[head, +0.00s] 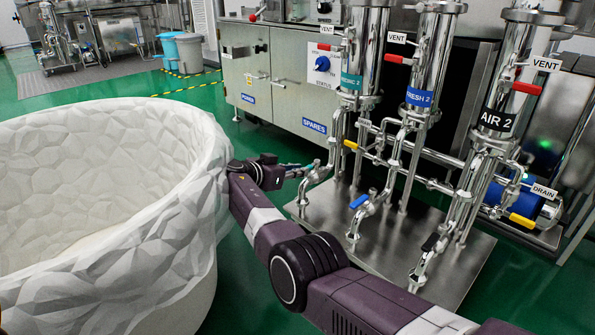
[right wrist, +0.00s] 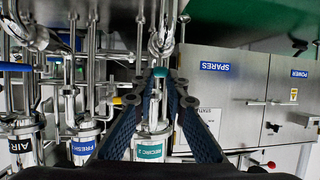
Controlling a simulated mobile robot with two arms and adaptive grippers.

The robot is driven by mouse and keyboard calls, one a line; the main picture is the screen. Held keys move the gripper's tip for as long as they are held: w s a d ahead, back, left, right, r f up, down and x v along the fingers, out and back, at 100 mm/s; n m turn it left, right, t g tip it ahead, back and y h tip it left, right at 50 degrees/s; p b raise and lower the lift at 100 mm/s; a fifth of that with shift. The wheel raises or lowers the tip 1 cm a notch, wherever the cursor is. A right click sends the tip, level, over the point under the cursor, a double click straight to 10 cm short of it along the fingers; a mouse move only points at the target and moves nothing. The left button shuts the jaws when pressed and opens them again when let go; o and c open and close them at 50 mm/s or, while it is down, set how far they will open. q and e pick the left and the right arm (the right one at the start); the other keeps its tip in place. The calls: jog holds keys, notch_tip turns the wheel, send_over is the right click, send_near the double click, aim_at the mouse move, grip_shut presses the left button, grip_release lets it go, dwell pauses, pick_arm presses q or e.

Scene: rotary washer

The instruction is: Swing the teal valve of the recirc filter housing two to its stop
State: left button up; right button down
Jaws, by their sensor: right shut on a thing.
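The recirc filter housing two is the left steel column with the teal RECIRC 2 label (head: 350,82); that label also shows upside down in the right wrist view (right wrist: 149,151). Its low outlet pipe (head: 318,174) carries the teal valve, whose teal handle (right wrist: 159,74) shows between the fingertips in the right wrist view. My right gripper (head: 298,170) reaches this valve from the left; its dark fingers (right wrist: 160,82) are shut on the teal handle. In the head view the fingers mostly hide the handle. My left gripper is not in view.
The FRESH 2 column (head: 420,97) with a blue handle (head: 358,201) and the AIR 2 column (head: 497,120) with a black handle (head: 430,242) stand to the right. A large white faceted tub (head: 110,190) fills the left, close beside my arm. A SPARES cabinet (head: 280,100) stands behind.

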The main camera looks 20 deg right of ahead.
jog(key=shift+d, duration=0.1)
jog(key=c, duration=1.9)
grip_release()
jog(key=shift+c, duration=0.2)
jog(key=shift+s+n+t, duration=0.2)
jog(key=shift+n+t, duration=0.1)
